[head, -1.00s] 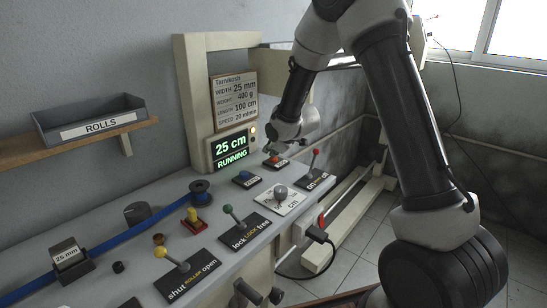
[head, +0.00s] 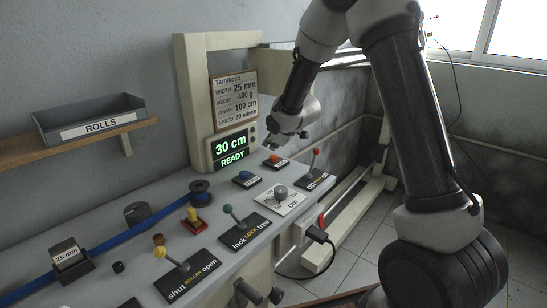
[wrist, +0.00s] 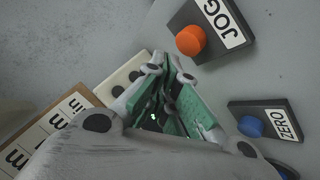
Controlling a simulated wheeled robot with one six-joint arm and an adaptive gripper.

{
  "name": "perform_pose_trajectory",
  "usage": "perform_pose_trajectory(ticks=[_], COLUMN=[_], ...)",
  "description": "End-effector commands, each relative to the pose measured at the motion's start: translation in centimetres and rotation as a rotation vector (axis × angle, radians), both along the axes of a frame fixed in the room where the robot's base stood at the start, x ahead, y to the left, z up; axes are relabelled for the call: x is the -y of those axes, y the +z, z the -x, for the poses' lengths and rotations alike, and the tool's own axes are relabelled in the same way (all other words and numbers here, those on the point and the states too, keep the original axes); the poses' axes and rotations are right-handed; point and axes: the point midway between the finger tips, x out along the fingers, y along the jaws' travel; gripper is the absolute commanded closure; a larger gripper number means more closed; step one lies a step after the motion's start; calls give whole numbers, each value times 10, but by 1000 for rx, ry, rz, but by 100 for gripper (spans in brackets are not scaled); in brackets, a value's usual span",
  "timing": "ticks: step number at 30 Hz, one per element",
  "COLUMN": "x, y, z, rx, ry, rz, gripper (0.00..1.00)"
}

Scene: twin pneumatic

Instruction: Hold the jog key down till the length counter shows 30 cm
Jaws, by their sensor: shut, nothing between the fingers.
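The length counter (head: 231,148) on the cream post reads "30 cm" and "READY" in green. The orange jog key (head: 275,158) sits on a dark base on the grey bench. It also shows in the wrist view (wrist: 191,40), beside its "JOG" label, uncovered. My gripper (head: 291,137) is shut and empty, above the jog key and apart from it. In the wrist view its green-padded fingers (wrist: 174,78) are together, left of and below the orange key.
A blue zero key (wrist: 250,126) sits near the jog key. A red-knobbed lever (head: 315,154) and a grey dial (head: 280,192) stand close by on the bench. A placard (head: 234,98) hangs above the counter. The air around my gripper is free.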

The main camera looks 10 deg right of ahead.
Motion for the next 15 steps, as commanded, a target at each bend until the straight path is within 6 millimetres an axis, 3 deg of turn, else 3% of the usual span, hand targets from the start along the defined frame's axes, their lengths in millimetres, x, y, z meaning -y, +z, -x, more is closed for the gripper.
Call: perform_pose_trajectory(ticks=[9, 15], x=[0, 0], y=[33, 43], z=[0, 0], rx=[3, 1], ry=[1, -1], rz=[1, 0], gripper=[100, 100])
